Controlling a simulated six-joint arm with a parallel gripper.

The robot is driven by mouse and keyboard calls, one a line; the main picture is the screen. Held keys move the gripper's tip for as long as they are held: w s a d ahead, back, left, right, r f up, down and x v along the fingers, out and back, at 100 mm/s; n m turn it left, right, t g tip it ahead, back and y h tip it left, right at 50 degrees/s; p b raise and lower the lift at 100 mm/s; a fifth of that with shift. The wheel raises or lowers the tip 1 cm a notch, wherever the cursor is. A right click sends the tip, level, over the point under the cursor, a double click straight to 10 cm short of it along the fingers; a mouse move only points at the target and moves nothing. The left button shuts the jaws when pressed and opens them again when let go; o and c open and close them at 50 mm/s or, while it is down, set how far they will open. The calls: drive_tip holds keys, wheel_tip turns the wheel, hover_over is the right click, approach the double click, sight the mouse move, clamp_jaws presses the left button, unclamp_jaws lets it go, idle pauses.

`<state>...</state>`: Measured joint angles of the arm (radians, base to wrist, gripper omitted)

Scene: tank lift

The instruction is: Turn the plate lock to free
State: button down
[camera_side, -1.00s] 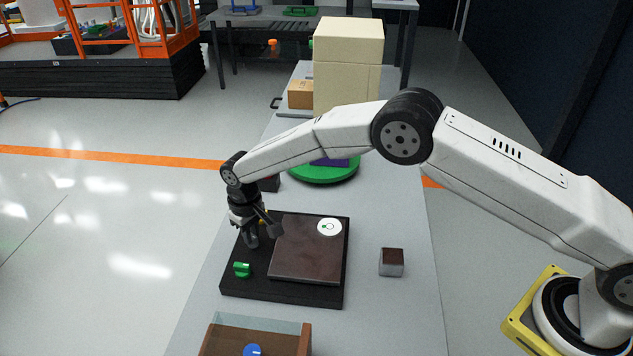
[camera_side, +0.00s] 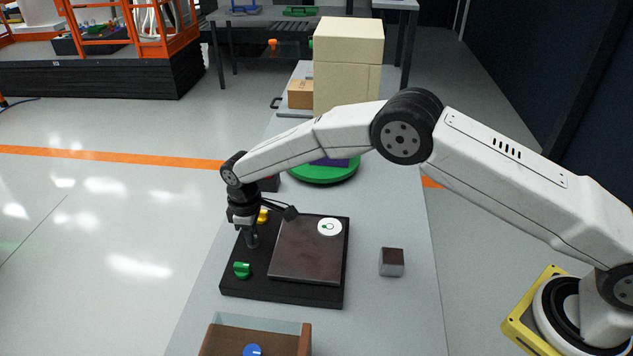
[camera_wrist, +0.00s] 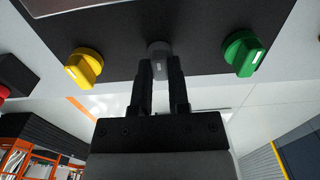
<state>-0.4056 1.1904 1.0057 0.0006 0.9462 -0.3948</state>
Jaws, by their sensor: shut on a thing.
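A black base board (camera_side: 285,291) lies on the grey table with a dark brown plate (camera_side: 308,250) on it. Along the board's left edge are a yellow knob (camera_side: 263,216) and a green knob (camera_side: 242,270). My gripper (camera_side: 251,241) points down between them. In the wrist view my gripper (camera_wrist: 158,66) is shut on a grey knob (camera_wrist: 159,47), between the yellow knob (camera_wrist: 86,65) and the green knob (camera_wrist: 242,54). The fingers hide much of the grey knob, so its marking is hard to read.
A small dark-topped grey block (camera_side: 391,262) stands right of the board. A wooden box (camera_side: 302,341) with a blue round thing inside is at the front. A green turntable (camera_side: 323,174) and tall beige blocks (camera_side: 346,88) stand behind.

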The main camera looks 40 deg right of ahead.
drive_tip(key=shift+r, duration=0.1)
drive_tip(key=c, duration=0.6)
unclamp_jaws()
drive_tip(key=shift+r, duration=3.85)
drive_tip(key=shift+d, duration=0.1)
